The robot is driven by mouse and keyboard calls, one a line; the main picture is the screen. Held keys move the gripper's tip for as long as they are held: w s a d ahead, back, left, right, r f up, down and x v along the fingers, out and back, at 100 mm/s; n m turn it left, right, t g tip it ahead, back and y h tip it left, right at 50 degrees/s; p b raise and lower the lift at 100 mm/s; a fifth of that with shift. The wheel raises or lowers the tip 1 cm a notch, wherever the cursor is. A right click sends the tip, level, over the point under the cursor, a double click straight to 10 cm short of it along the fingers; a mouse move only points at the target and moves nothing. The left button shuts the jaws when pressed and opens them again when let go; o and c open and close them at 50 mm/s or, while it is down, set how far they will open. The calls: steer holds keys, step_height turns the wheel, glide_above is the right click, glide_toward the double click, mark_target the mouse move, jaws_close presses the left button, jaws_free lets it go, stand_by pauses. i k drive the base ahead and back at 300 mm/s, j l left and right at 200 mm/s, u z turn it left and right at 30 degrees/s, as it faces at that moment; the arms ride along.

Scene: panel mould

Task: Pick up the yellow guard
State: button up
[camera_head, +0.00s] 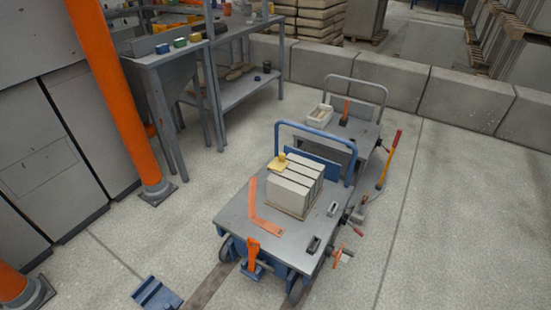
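A small yellow piece (279,163), which looks like the yellow guard, lies on top of the left end of a stack of pale blocks (296,187). It has a rounded raised part and a flatter part, and its finer shape is too small to tell. The blocks stand on a thin board on the grey top of a blue-handled cart (235,211). My gripper is not in view, so nothing shows of its distance to the yellow piece.
An orange angle-shaped bar (263,212) and small metal parts lie on the cart top. An orange clamp (252,254) is at its front edge. A second cart (357,131) stands behind. Orange posts (112,90) and a grey workbench (180,70) are left.

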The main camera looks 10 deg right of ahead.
mark_target(280, 163)
steer(key=i+u, duration=0.15)
steer(key=u, duration=0.3)
steer(key=i+l+u, duration=0.1)
steer(key=u, duration=0.3)
steer(key=i+l+u, duration=0.15)
steer(key=i+l, duration=0.15)
steer(key=i+l+u, duration=0.15)
steer(key=i+l, duration=0.15)
steer(key=i+l+u, duration=0.1)
steer(key=i+l, duration=0.15)
steer(key=l, duration=0.2)
steer(key=i+l+u, duration=0.15)
steer(key=l, duration=0.25)
steer(key=i+l, duration=0.3)
steer(key=l, duration=0.15)
